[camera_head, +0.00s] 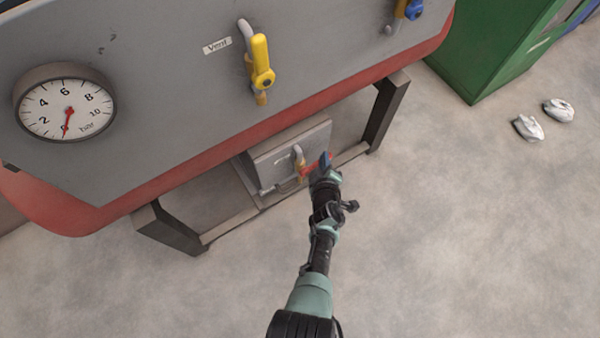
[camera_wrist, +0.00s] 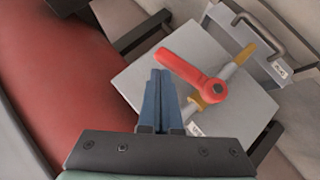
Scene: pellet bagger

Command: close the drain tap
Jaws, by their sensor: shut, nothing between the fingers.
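The drain tap is a brass valve with a red lever on a small grey box under the machine. In the head view its red lever (camera_head: 313,166) is partly hidden by my gripper (camera_head: 325,162). In the wrist view the red lever (camera_wrist: 190,73) points up-left from its pivot, roughly crosswise to the brass and grey pipe (camera_wrist: 229,74). My gripper (camera_wrist: 160,73) is shut and empty, its blue fingers together. The fingertips are just left of and below the lever's free end; I cannot tell whether they touch.
The red-edged machine body (camera_head: 235,135) overhangs the box (camera_head: 268,160). A yellow vent lever (camera_head: 262,62), a blue-handled tap (camera_head: 413,10) and a gauge (camera_head: 66,105) reading near 0 are above. Machine legs (camera_head: 385,112) flank the box. The floor (camera_head: 450,240) in front is clear.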

